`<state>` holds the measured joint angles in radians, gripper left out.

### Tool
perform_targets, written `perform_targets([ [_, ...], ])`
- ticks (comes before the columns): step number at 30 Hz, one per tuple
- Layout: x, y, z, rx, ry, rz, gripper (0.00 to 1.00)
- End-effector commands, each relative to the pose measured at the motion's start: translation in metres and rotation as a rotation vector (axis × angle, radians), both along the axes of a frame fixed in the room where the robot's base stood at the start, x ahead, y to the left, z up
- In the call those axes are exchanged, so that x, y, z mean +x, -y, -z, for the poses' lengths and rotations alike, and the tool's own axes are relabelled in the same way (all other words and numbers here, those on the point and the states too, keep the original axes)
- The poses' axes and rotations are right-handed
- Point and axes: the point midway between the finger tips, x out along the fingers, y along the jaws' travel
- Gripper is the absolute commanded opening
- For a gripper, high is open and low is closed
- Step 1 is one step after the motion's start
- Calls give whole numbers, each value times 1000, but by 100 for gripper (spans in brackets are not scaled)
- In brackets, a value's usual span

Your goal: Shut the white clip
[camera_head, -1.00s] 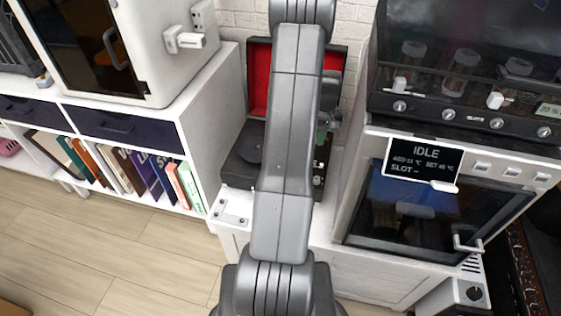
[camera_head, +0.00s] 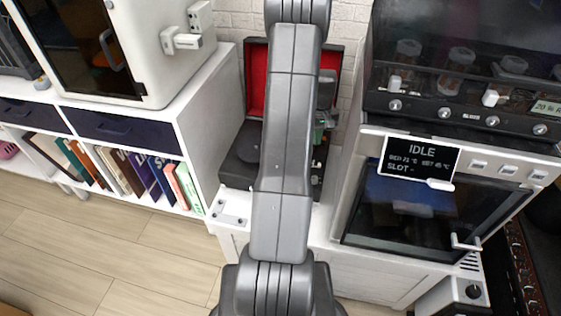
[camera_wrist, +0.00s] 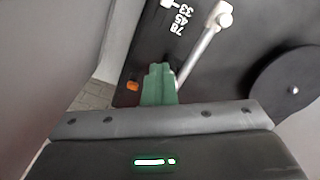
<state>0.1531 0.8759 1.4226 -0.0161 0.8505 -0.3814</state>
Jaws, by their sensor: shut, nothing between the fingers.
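A black record player (camera_head: 237,170) with a raised, red-lined lid (camera_head: 258,75) stands behind my arm in the head view. In the wrist view its black deck (camera_wrist: 225,75) shows a silver tonearm (camera_wrist: 200,50), a round dark platter (camera_wrist: 290,88) and an orange button (camera_wrist: 132,86). A small white piece (camera_wrist: 170,4) sits by the speed numbers at the top edge; I cannot tell whether it is the clip. My gripper (camera_wrist: 158,82) has green fingertips, shut and empty, over the deck beside the tonearm's lower end. The fingers hide what lies beneath them.
A white cabinet with a dark door (camera_head: 150,85) stands left, above a bookshelf (camera_head: 110,165). An oven-like machine with an IDLE screen (camera_head: 420,160) stands close on the right. A brick wall is behind the record player. The floor (camera_head: 120,250) at front left is clear.

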Motion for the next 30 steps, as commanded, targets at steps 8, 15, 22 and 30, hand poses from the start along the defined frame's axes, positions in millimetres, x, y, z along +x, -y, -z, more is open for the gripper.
perform_targets([
  [8,9,-19,2,15,18,-6,0],
  [15,10,-22,2,15,18,-6,0],
  [22,10,-22,1,14,19,-6,0],
  [30,11,-22,-12,14,21,-7,0],
])
